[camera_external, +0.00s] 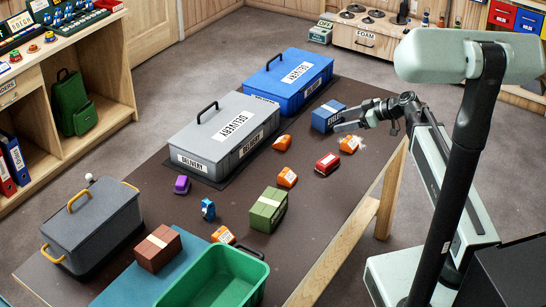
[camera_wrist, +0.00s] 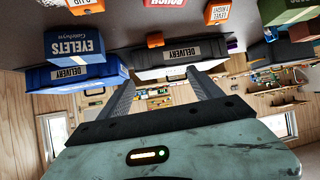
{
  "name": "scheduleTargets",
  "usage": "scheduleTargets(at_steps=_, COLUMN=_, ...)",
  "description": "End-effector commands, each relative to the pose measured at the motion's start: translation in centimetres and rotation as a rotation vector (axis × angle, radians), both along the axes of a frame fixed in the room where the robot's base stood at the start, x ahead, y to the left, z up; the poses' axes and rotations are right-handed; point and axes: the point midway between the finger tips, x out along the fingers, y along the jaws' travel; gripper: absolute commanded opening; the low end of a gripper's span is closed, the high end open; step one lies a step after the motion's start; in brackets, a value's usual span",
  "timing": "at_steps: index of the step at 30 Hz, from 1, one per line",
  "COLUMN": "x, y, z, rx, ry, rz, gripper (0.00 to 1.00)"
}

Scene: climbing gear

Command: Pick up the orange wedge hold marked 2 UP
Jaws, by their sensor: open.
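The orange wedge hold marked 2 UP (camera_wrist: 86,5) is cut by the top edge of the wrist view, beside the blue EYELETS box. In the external view it appears to be the orange piece (camera_external: 348,145) right of the blue box, just below my gripper; its lettering there is too small to read. My gripper (camera_external: 366,124) is above the table's right side, open and empty. In the wrist view its two dark fingers (camera_wrist: 160,82) stand apart with nothing between them. The hold is outside the fingers.
The blue EYELETS box (camera_external: 327,117) stands close to the hold. A red ROUGH block (camera_external: 327,163) and other orange holds (camera_external: 287,177) (camera_external: 282,142) lie nearby. Large grey (camera_external: 222,138) and blue (camera_external: 287,82) delivery boxes stand behind. A green tub (camera_external: 222,275) is at the front.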

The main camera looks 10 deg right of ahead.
Motion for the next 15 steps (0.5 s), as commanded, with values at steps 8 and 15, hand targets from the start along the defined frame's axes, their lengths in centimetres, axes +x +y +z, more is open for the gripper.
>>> scheduleTargets(at_steps=8, x=2.7, y=-8.2, z=-11.3, rx=0.129, ry=-0.079, rz=-0.142, gripper=0.75)
scheduleTargets(at_steps=15, x=2.5, y=-10.8, z=-13.3, rx=0.126, ry=-0.079, rz=-0.178, gripper=0.75)
